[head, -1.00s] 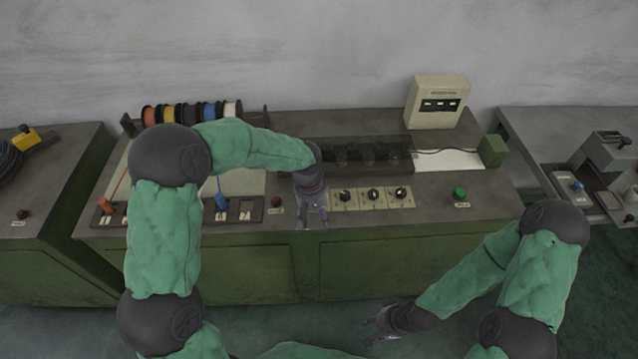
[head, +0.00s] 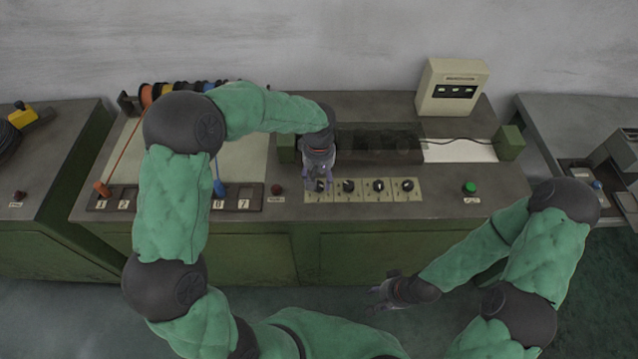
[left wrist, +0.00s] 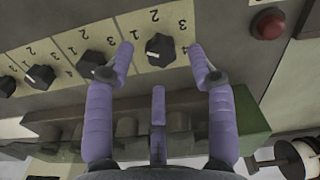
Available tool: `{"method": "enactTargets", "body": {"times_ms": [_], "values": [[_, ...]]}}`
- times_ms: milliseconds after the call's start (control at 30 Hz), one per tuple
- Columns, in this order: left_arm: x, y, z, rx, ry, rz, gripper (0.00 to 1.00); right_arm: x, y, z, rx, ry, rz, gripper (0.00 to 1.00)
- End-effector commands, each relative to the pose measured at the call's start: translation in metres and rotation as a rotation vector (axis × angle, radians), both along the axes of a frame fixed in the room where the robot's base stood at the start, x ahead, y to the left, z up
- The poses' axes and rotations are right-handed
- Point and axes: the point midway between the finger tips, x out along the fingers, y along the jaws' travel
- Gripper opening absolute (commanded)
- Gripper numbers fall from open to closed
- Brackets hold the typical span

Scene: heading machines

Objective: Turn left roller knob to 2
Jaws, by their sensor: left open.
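A row of dark knobs on cream numbered plates sits on the machine's front top. The leftmost knob (left wrist: 160,49) is the one nearest the red button; I take it as the left roller knob. In the left wrist view it lies between the spread fingertips of my open left gripper (left wrist: 163,50), with no clear contact. Its plate shows a 2, a 3 and a 4, upside down; its exact setting is hard to read. In the head view my left gripper (head: 318,186) hangs over this knob and mostly hides it. My right gripper (head: 380,292) is low in front of the cabinet.
Further knobs (head: 348,186) stand close to the right. A red button (head: 276,190) is just left, a green button (head: 470,187) far right. Behind is a dark recess with a clear cover (head: 380,145). Wire spools and numbered slots lie left.

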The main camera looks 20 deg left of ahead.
Motion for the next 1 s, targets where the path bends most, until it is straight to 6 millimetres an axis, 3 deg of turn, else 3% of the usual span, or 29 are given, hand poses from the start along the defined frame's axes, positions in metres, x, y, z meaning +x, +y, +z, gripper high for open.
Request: {"method": "enactTargets", "body": {"times_ms": [200, 600, 800, 1000], "values": [[0.000, 0.000, -0.025, -0.001, 0.000, -0.001, 0.56, 0.000, 0.000, -0.006, 0.000, 0.000, 0.000, 0.40], [0.000, 0.000, -0.030, -0.001, -0.001, -0.001, 0.56, 0.000, 0.000, -0.007, 0.000, 0.000, 0.000, 0.40], [0.000, 0.000, -0.030, -0.001, -0.001, -0.001, 0.01, 0.000, 0.000, -0.007, 0.000, 0.000, 0.000, 0.40], [-0.001, 0.000, -0.030, -0.001, 0.002, -0.003, 0.00, 0.000, 0.000, -0.007, 0.000, 0.000, 0.000, 0.40]]}}
